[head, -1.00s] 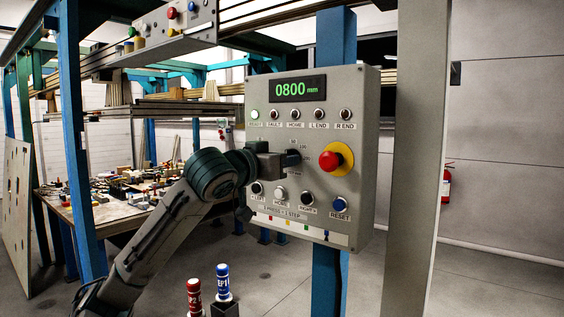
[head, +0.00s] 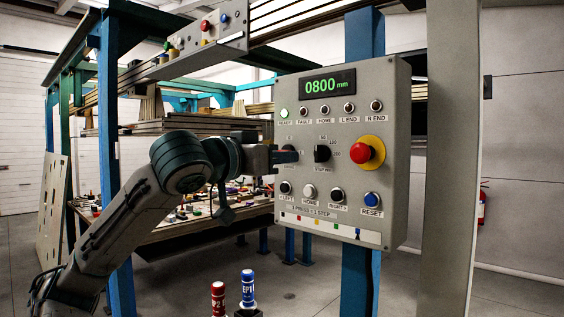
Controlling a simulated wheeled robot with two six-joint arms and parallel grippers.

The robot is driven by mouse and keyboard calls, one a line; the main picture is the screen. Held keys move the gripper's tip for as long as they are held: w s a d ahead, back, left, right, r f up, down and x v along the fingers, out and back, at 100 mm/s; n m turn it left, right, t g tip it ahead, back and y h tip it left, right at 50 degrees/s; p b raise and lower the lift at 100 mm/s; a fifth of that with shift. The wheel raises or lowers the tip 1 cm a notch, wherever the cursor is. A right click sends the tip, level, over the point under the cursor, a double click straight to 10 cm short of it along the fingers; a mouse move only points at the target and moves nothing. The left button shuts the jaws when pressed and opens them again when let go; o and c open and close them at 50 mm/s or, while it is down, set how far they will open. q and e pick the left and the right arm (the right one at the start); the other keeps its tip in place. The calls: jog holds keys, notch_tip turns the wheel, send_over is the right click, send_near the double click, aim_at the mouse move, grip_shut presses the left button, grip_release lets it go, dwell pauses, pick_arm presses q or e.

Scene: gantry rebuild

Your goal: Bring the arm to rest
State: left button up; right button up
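The grey control panel (head: 393,205) faces me on a blue post, with a green display (head: 327,86) reading 0800 mm. My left gripper (head: 287,157) is at the panel's left edge, level with the selector knobs. My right gripper is out of view.
A red emergency button (head: 363,153) on yellow sticks out from the panel. Below are the HOME button (head: 309,193) and blue RESET button (head: 371,200). A red bottle (head: 218,299) and a blue bottle (head: 248,288) stand below. A cluttered table (head: 190,228) lies behind my arm.

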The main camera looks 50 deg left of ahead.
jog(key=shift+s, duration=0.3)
